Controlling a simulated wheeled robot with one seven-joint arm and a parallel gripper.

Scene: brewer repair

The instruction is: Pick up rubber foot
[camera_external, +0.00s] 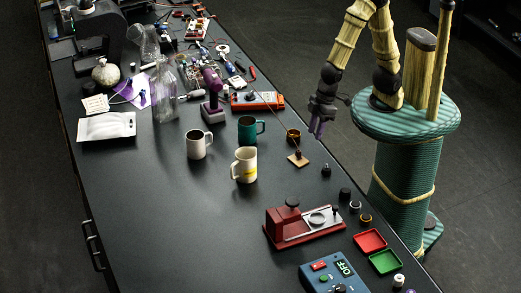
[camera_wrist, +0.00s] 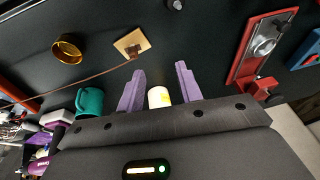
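A small dark knob-like piece (camera_external: 326,170) stands on the black bench near its right edge. Close by is a plain black cylinder (camera_external: 345,194). Either could be the rubber foot; I cannot tell which. A small dark grey piece (camera_wrist: 175,4) shows at the top edge of the wrist view, partly cut off. My gripper (camera_external: 316,130) hangs above the bench's right edge, farther up the picture than these pieces and apart from them. In the wrist view its purple fingers (camera_wrist: 160,68) are spread, with nothing held between them.
A cork square (camera_external: 298,159) with a cord and a brass ring (camera_external: 293,135) lie near my gripper. A teal mug (camera_external: 248,130), a white-yellow mug (camera_external: 244,165) and a red press (camera_external: 291,225) stand around. A red tray (camera_external: 370,241) lies beyond. The bench's front-left is clear.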

